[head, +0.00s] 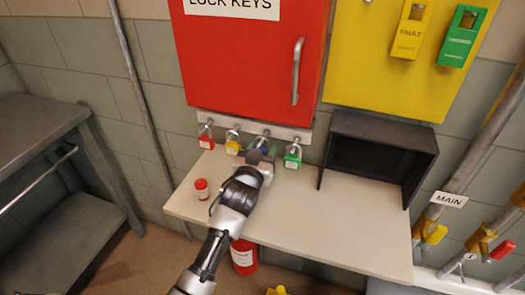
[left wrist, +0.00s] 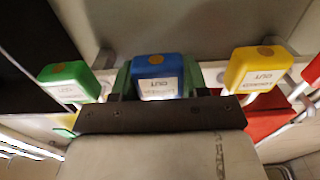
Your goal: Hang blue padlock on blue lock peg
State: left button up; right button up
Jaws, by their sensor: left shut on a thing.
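My left gripper (head: 260,156) is shut on the blue padlock (head: 264,149), in front of the rail below the red cabinet. In the left wrist view the blue padlock (left wrist: 157,70) sits between the two green fingertips (left wrist: 157,82), label showing. The padlock is at the third place along the rail, between the yellow padlock (head: 232,146) and the green padlock (head: 293,158). Its shackle is close to the blue lock peg, which is mostly hidden; I cannot tell whether the shackle is around it. My right gripper is not in view.
A red padlock (head: 206,138) hangs at the left end of the peg rail (head: 220,118). The pale shelf (head: 300,215) below carries a small red-and-white container (head: 201,189) and a black open box (head: 378,150). The red cabinet (head: 245,60) is above.

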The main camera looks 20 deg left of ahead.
pick_arm(q)
jog(key=o, duration=1.1)
jog(key=shift+c, duration=0.2)
jog(key=shift+s, duration=0.1)
